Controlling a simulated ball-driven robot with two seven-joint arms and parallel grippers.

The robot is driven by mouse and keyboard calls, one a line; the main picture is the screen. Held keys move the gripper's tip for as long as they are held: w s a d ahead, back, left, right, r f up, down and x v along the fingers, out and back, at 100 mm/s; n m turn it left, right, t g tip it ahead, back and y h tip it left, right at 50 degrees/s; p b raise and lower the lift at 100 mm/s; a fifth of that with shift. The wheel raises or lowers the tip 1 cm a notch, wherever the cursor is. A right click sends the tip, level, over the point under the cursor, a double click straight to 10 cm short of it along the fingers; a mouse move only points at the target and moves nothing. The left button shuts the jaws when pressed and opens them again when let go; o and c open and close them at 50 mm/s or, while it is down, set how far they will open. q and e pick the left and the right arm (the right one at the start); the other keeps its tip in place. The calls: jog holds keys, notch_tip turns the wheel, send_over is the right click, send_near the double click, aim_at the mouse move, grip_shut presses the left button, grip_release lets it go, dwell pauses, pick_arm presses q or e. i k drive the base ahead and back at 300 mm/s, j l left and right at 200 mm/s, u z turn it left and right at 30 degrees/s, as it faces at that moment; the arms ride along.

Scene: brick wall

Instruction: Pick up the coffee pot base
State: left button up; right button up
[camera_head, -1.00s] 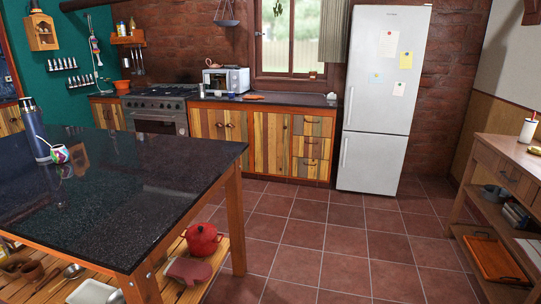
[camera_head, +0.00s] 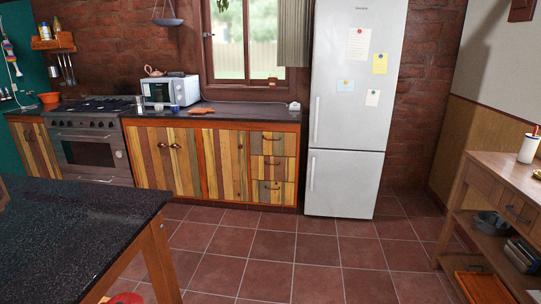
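I cannot make out a coffee pot base for certain. A small silvery upright object (camera_head: 139,104) stands on the dark back counter, left of the white microwave (camera_head: 170,90). It is too small to tell what it is. A small bluish object (camera_head: 174,108) is on the counter in front of the microwave. A teapot-like object (camera_head: 154,71) sits on top of the microwave. Neither of my grippers is in view.
A dark-topped island (camera_head: 70,235) fills the lower left. The stove (camera_head: 92,148) and wooden cabinets (camera_head: 160,160) line the back wall. The fridge (camera_head: 355,110) stands right of them. A wooden side table (camera_head: 495,175) is at the right. The tiled floor (camera_head: 290,250) between is clear.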

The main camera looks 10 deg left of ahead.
aim_at(139, 109)
jog(key=i, duration=1.35)
jog(key=i+l+u, duration=0.15)
jog(key=i, duration=1.2)
jog(key=i+j+u, duration=0.2)
jog(key=i+u, duration=0.25)
jog(key=i, duration=0.2)
jog(key=i+u, duration=0.5)
jog(key=i, duration=0.2)
jog(key=i+l+u, duration=0.3)
jog(key=i+u, duration=0.15)
jog(key=i, duration=0.2)
jog(key=i+j+u, duration=0.1)
jog(key=i+u, duration=0.3)
jog(key=i, duration=0.3)
jog(key=i+l+u, duration=0.15)
jog(key=i+u, duration=0.3)
jog(key=i, duration=0.25)
